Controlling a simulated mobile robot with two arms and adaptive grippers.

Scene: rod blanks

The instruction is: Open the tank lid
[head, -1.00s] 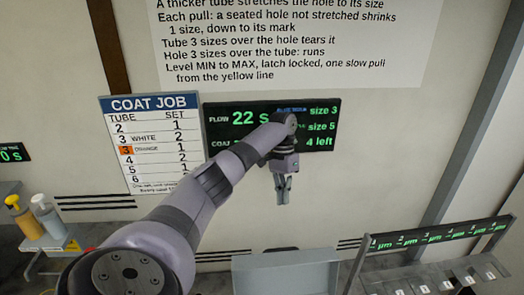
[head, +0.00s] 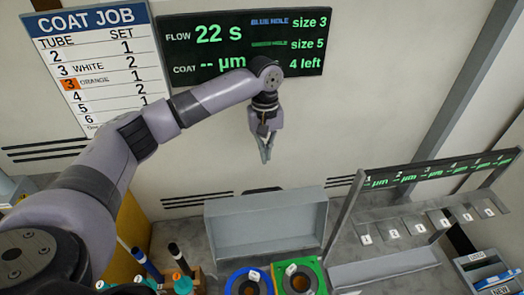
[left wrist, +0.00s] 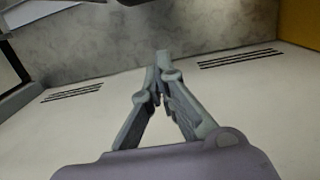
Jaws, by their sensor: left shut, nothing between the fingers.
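My left gripper (head: 266,150) hangs fingers-down in front of the wall, below the display. Its fingers are shut and empty; their tips meet in the left wrist view (left wrist: 160,62). Below it in the head view stands a grey box-like housing (head: 265,222) with a raised panel. A dark piece shows behind its top edge. I cannot tell for sure whether this is the tank or its lid. The fingers are above the housing in the picture and do not appear to touch anything. My right gripper is not in view.
A blue ring (head: 240,283) and a green block (head: 308,271) with round openings sit in front of the housing. Dark and blue-tipped tubes (head: 178,258) stand at lower left. A gauge rack (head: 430,185) with numbered slots is at right, beside bins (head: 482,265). The wall display (head: 240,45) hangs behind my arm.

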